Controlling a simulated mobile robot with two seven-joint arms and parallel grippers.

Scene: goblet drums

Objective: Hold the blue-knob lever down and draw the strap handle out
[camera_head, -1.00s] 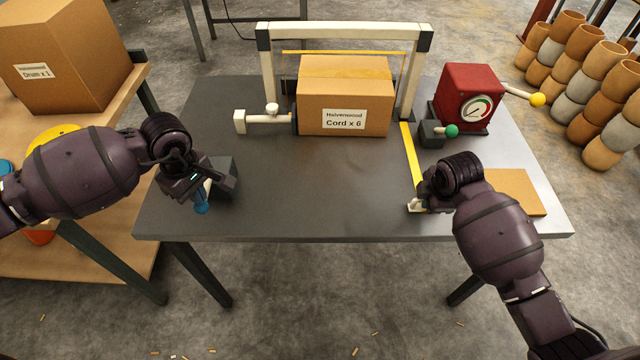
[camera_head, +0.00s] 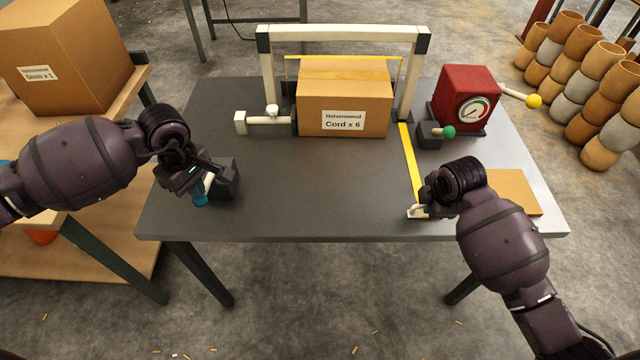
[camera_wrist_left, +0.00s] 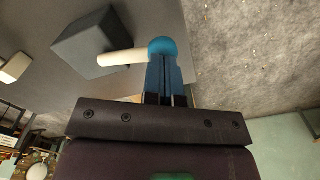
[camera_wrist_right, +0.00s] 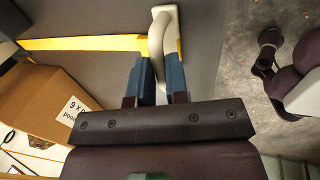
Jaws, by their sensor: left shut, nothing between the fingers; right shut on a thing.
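The blue knob (camera_wrist_left: 161,46) is at the end of a cream lever (camera_wrist_left: 120,57) that comes out of a dark block (camera_wrist_left: 88,42). My left gripper (camera_wrist_left: 164,58) is shut and empty, with its fingertips at the knob, seemingly touching it. In the head view the knob (camera_head: 200,200) shows below my left gripper (camera_head: 203,192) at the table's front left. My right gripper (camera_wrist_right: 159,62) is shut on the white strap handle (camera_wrist_right: 160,28) at the table's front right. The yellow strap (camera_head: 410,165) runs from the handle back toward the frame and the cardboard box (camera_head: 345,105).
A white frame (camera_head: 340,38) stands over the box. A green-knob lever (camera_head: 448,132) and a red gauge box (camera_head: 467,95) with a yellow-knob lever (camera_head: 534,101) are at the right. A flat brown sheet (camera_head: 515,192) lies beside my right gripper. The table's middle is clear.

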